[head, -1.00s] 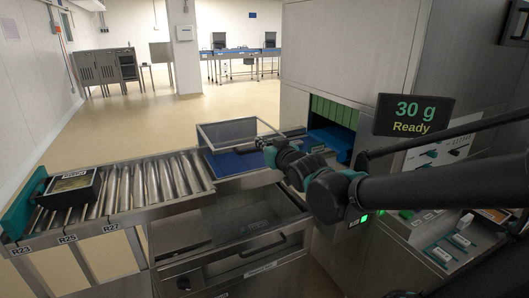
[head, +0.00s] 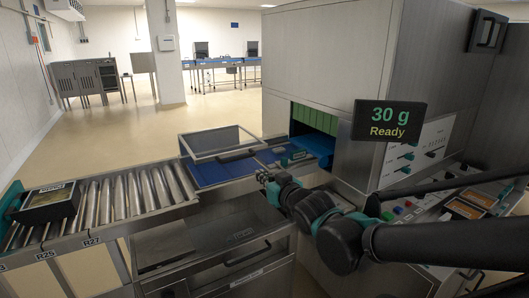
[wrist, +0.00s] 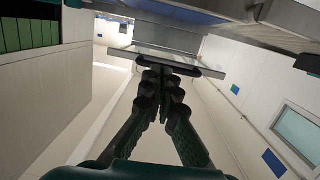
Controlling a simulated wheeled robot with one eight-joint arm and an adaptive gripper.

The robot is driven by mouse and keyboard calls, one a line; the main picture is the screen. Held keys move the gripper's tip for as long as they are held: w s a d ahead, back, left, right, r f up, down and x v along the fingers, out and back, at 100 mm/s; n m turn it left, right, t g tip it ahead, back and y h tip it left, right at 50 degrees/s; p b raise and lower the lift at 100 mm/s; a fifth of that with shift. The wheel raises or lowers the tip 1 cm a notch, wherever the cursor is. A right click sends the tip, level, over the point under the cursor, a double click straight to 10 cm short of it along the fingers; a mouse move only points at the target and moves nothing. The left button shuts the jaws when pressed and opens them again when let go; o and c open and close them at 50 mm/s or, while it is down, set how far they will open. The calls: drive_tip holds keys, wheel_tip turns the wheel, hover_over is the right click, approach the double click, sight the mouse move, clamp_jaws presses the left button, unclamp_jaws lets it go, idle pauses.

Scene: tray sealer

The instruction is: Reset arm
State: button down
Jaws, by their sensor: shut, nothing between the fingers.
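My gripper (head: 265,178) is at the end of my arm, which reaches in from the right in the head view. It is beside the near edge of the blue conveyor section, above the steel cabinet. In the wrist view my gripper (wrist: 163,75) has its two dark fingers together with nothing between them. A metal edge with a dark bar (wrist: 165,62) shows beyond the fingertips; I cannot tell whether they touch it.
A clear framed lid (head: 220,145) stands tilted over the blue belt (head: 205,174). The sealer housing (head: 345,60) and a "30 g Ready" display (head: 388,120) are on the right. A black tray (head: 50,203) sits on the rollers (head: 130,195) at left.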

drive_tip(key=d+f+m+g+h, duration=0.4)
drive_tip(key=d+f+h, duration=0.3)
drive_tip(key=d+f, duration=0.8)
drive_tip(key=s+d+f+m+g+h, duration=0.1)
drive_tip(key=s+d+f+m+g, duration=0.1)
drive_tip(key=s+d+f+g, duration=0.3)
drive_tip(key=s+d+f, duration=0.3)
drive_tip(key=s+d, duration=0.2)
drive_tip(key=shift+s+g+h, duration=0.3)
drive_tip(key=shift+s+g, duration=0.05)
drive_tip(key=shift+g, duration=0.05)
drive_tip(key=shift+d+r, duration=0.1)
